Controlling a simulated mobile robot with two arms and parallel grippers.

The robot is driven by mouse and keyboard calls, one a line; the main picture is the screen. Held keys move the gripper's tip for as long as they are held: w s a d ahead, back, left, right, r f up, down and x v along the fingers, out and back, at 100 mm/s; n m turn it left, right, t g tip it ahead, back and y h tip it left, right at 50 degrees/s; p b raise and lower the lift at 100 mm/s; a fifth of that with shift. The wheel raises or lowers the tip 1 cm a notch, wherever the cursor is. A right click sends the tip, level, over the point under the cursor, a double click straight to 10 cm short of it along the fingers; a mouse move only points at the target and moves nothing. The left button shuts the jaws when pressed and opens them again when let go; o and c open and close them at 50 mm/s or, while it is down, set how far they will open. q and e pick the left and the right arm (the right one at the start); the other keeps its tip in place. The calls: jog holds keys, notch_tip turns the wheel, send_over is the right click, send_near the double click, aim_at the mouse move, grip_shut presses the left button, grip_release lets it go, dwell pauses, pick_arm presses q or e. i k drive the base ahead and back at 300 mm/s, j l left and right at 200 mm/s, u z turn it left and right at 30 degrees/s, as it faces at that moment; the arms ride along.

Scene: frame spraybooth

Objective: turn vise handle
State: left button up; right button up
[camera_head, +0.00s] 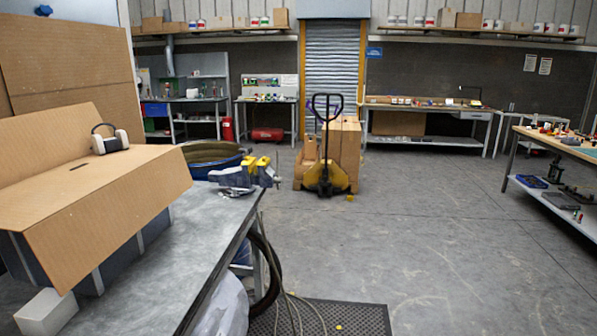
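A blue-grey bench vise (234,176) with yellow parts sits at the far end of the grey workbench (190,240) on the left. Its yellow blocks (257,163) stand up on top, toward its right end. A pale metal piece lies at its near side, over the bench edge. The vise is small in the view, and I cannot clearly make out which part is its handle. Neither of my grippers shows in the head view.
A white block (45,312) lies near. Hoses (268,270) and a dark mat (330,318) are beside the bench.

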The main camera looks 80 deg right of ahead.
aim_at(277, 180)
jog(key=z, duration=2.65)
jog(key=k+l+u, duration=0.1)
jog(key=u, duration=1.95)
jog(key=l+z, duration=0.2)
jog(key=i+l+z, duration=0.15)
jog(key=l+z, duration=0.25)
jog(key=i+l+z, duration=0.25)
jog(key=l+z, duration=0.15)
